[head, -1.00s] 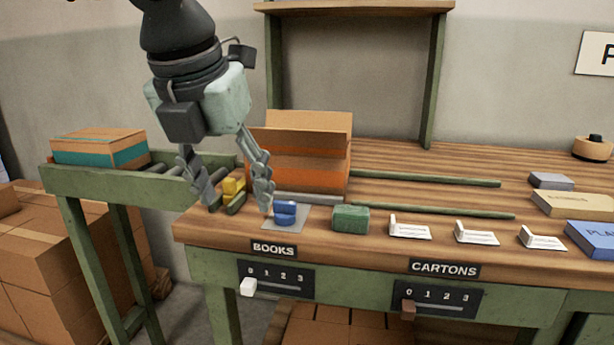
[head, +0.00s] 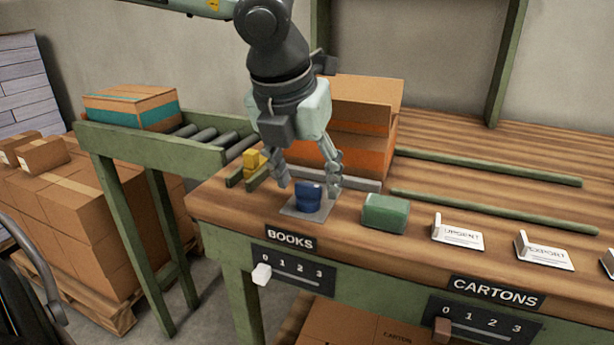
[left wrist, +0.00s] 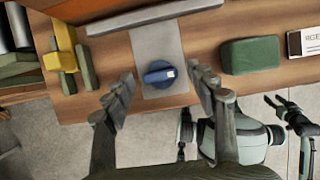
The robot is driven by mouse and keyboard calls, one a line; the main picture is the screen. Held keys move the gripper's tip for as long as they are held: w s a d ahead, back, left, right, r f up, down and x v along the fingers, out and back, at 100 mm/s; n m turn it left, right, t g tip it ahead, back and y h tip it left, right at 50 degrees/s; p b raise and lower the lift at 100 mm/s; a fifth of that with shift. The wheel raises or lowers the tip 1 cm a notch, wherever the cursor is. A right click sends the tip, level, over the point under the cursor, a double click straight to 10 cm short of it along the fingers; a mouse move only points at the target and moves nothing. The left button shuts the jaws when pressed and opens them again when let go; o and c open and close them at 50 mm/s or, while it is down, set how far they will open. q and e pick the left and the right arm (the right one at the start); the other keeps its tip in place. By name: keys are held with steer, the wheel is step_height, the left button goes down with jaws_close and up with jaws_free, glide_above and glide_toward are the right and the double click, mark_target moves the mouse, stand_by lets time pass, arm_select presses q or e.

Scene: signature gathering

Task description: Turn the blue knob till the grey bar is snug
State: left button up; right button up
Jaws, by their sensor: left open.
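The blue knob (head: 307,196) stands on a grey plate (head: 293,212) near the front edge of the bench. It also shows in the left wrist view (left wrist: 159,74), with a pale mark on its top. The grey bar (head: 357,181) lies behind it, along the front of an orange-and-brown carton; it crosses the top of the left wrist view (left wrist: 150,16). My left gripper (head: 308,188) is open and points down, its fingers on either side of the knob with gaps visible in the left wrist view.
A yellow block (head: 254,160) sits left of the carton (head: 350,140). A green block (head: 385,213) is right of the knob, then white cards (head: 457,234). Slider panels (head: 293,268) are on the bench front. A roller conveyor (head: 205,135) adjoins on the left.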

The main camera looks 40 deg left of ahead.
arm_select(q)
steer(key=shift+f, duration=0.15)
steer(key=shift+c, duration=0.6)
steer(key=c, duration=1)
steer(key=shift+c, duration=0.2)
